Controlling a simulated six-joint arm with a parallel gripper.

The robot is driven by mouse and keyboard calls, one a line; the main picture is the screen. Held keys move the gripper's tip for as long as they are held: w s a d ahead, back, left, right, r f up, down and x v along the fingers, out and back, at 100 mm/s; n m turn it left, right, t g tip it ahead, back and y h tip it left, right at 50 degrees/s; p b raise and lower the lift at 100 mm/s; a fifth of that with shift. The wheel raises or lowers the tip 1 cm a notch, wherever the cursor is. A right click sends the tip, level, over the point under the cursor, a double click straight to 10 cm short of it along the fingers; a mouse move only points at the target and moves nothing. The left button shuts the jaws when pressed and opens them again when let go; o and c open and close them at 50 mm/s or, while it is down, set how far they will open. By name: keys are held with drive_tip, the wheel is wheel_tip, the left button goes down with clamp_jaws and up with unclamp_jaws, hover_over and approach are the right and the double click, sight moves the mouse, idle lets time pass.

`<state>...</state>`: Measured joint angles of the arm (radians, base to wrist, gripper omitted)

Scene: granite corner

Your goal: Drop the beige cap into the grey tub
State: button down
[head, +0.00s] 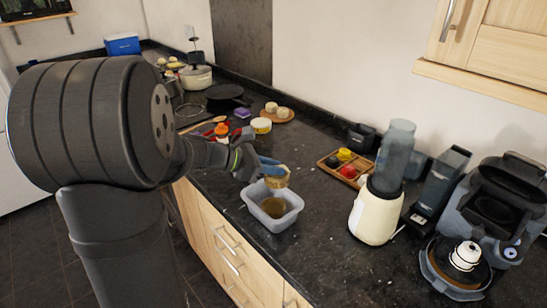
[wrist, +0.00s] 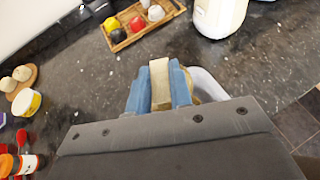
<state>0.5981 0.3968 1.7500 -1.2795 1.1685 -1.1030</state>
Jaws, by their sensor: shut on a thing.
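My gripper (head: 268,170) has blue fingers shut on the beige cap (head: 277,180). The cap is held above the grey tub (head: 294,206), over its back part, and appears clear of the rim. In the wrist view the cap (wrist: 160,84) shows edge-on between the two fingers (wrist: 160,92). The tub (wrist: 209,84) shows there only in part, behind the right finger and my gripper's body. A brownish-yellow round thing (head: 272,208) lies in the tub; I cannot tell what it is.
A cream blender (head: 376,215) stands right of the tub, with a coffee machine (head: 480,215) beyond. A wooden tray (head: 346,167) of small round things lies behind. A yellow-and-white tub (head: 261,125) and an orange-topped bottle (head: 221,130) stand further back. Counter around the tub is mostly clear.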

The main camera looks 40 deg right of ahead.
drive_tip(key=shift+f, duration=1.1)
drive_tip(key=c, duration=1.2)
unclamp_jaws()
drive_tip(key=v, duration=1.7)
drive_tip(key=shift+w+a, duration=0.2)
